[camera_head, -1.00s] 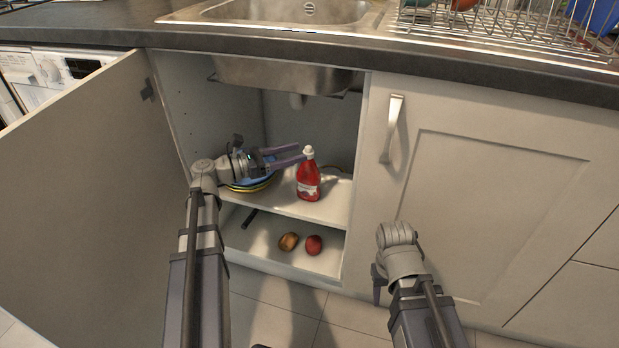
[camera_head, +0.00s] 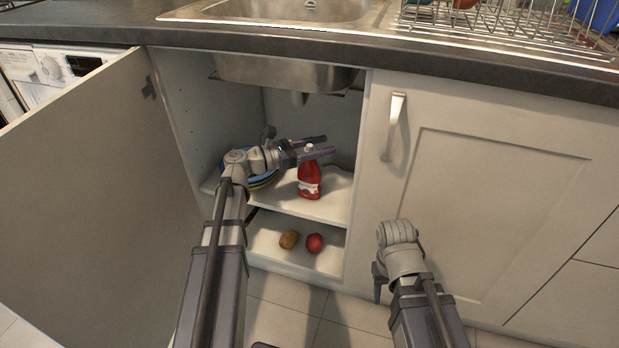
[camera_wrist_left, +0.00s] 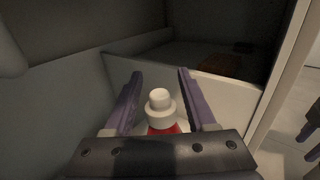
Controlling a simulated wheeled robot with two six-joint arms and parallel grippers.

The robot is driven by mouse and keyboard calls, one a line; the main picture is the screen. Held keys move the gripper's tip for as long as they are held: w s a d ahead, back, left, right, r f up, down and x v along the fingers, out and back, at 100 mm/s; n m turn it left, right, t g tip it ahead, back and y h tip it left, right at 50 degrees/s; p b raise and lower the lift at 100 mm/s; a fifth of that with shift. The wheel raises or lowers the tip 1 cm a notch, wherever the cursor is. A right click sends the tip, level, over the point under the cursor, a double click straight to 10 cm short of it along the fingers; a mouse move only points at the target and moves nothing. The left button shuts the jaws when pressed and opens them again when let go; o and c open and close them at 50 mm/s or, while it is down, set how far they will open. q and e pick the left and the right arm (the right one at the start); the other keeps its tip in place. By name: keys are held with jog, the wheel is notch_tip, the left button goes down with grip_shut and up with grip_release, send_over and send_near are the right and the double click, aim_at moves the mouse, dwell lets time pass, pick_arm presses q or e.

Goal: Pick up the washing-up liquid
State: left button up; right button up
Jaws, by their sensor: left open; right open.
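The washing-up liquid (camera_head: 309,181) is a red bottle with a white cap. It stands upright on the upper shelf of the open cupboard under the sink. My left gripper (camera_head: 325,146) is inside the cupboard at the height of the bottle's cap, with its jaws open. In the left wrist view the white cap (camera_wrist_left: 159,106) shows between the two spread fingers, with a gap on each side. Most of the bottle's body is hidden there behind the gripper's palm. My right gripper (camera_head: 378,283) is outside the cupboard, low in front of the closed door, and only partly visible.
Stacked plates or bowls (camera_head: 262,181) lie left of the bottle, partly behind my left arm. A brown item (camera_head: 289,239) and a red item (camera_head: 314,243) lie on the lower shelf. The open door (camera_head: 95,200) stands left; the closed door (camera_head: 490,210) is right.

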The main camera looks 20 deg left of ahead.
pick_arm(q)
grip_shut()
dwell(1.3)
